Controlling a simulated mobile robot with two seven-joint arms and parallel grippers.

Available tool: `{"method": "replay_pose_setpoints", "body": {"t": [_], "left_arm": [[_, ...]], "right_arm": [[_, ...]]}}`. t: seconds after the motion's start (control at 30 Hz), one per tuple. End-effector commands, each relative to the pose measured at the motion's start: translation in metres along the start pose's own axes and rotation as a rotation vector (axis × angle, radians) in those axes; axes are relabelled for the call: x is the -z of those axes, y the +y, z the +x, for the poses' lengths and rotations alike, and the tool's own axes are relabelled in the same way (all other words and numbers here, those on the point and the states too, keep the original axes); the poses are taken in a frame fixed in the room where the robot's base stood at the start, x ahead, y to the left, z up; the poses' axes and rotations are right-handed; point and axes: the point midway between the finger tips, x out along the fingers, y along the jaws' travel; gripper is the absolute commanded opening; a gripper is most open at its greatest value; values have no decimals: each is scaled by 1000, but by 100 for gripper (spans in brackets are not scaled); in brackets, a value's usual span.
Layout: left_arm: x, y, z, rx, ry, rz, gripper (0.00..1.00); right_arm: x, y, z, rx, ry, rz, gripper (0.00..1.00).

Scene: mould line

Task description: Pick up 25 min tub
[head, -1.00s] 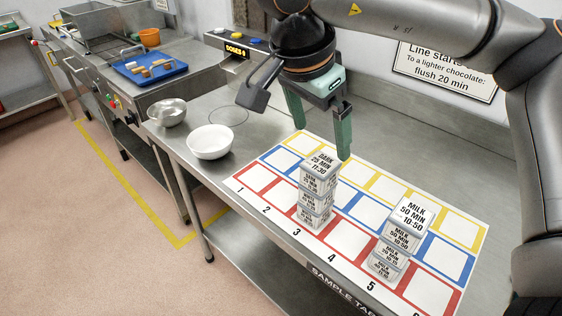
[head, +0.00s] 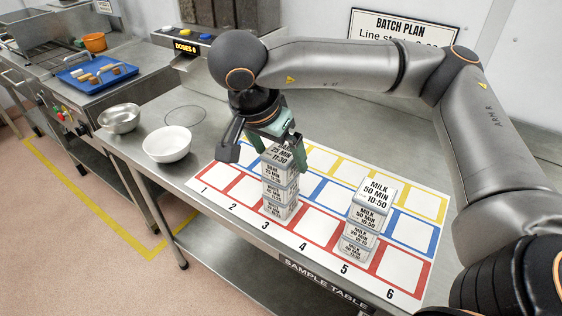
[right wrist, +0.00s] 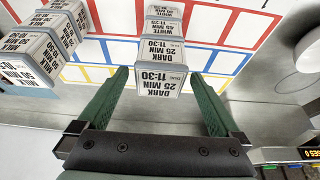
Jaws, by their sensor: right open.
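The top tub, labelled DARK 25 MIN 11:30 (head: 279,155), crowns a stack of several white tubs standing near number 3 on the sample mat. It also shows in the right wrist view (right wrist: 158,80). My right gripper (head: 275,146) is open just above this stack and partly hides the top label. In the right wrist view its two green fingers (right wrist: 160,72) lie to either side of the top tub, with gaps visible. Lower labels (right wrist: 164,28) show another dark 25 min tub and white ones. My left gripper is out of view.
The mat (head: 404,272) has free coloured squares around both stacks. A white bowl (head: 167,145) and a metal bowl (head: 119,119) stand to the left. A wall lies behind the table.

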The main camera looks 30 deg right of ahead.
Motion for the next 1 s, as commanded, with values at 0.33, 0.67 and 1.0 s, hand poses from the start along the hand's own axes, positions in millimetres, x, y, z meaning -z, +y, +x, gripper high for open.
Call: {"method": "replay_pose_setpoints", "body": {"t": [0.33,0.67,1.0], "left_arm": [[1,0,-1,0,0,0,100],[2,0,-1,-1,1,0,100],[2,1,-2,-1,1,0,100]], "right_arm": [[0,0,21,1,-1,0,100],[0,0,20,1,-1,1,72],[0,0,20,1,-1,1,34]]}}
